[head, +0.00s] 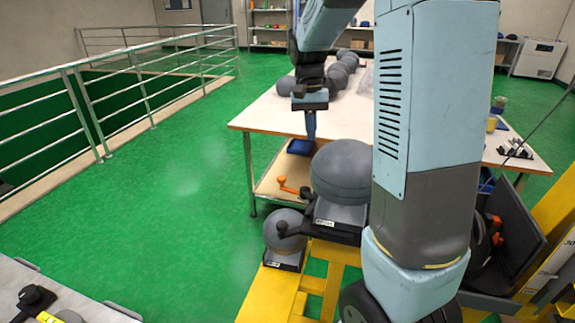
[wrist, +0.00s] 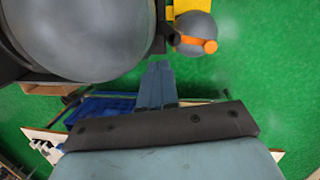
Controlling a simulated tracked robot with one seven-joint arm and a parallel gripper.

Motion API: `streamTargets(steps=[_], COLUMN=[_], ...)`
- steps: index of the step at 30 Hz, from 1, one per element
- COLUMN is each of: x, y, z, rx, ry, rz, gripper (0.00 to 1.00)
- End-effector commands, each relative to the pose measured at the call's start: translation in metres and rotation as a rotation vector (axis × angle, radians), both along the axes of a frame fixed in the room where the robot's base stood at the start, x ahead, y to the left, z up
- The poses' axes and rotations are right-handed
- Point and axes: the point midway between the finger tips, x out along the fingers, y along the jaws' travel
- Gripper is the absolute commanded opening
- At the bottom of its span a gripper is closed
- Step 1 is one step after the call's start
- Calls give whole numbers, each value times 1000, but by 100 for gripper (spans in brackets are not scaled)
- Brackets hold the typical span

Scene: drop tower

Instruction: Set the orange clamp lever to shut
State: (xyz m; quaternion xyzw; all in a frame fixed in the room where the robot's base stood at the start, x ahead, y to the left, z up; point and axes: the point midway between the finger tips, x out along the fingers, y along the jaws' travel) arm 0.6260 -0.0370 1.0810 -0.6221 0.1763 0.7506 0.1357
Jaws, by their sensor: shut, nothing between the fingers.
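The orange clamp lever (head: 289,187) sticks out left of a large grey ball (head: 343,172) held in a dark clamp block (head: 335,218). In the wrist view the lever (wrist: 197,46) shows across a small grey ball, upper right of my fingertips. The large ball (wrist: 80,35) fills the upper left there. My gripper (head: 310,138) points down with its fingers together and empty. In the head view it is above the lever, slightly right. In the wrist view the fingertips (wrist: 158,68) are apart from the lever. Whether the lever touches the clamp is hard to tell.
A small grey ball (head: 284,232) sits on the yellow frame (head: 270,292). A white-topped table (head: 270,112) with several grey balls stands behind. A blue tray (head: 299,147) is close below my gripper. Green floor (head: 175,190) is clear at left, before a railing (head: 140,85).

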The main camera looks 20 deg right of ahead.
Motion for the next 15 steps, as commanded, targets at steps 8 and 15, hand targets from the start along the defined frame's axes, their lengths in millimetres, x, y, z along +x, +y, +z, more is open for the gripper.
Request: streamTargets(steps=[8, 15], x=[70, 105], y=[-10, -17], z=[-36, -55], rx=[111, 169], ry=[45, 66], rz=[-304, -457], gripper=[0, 0])
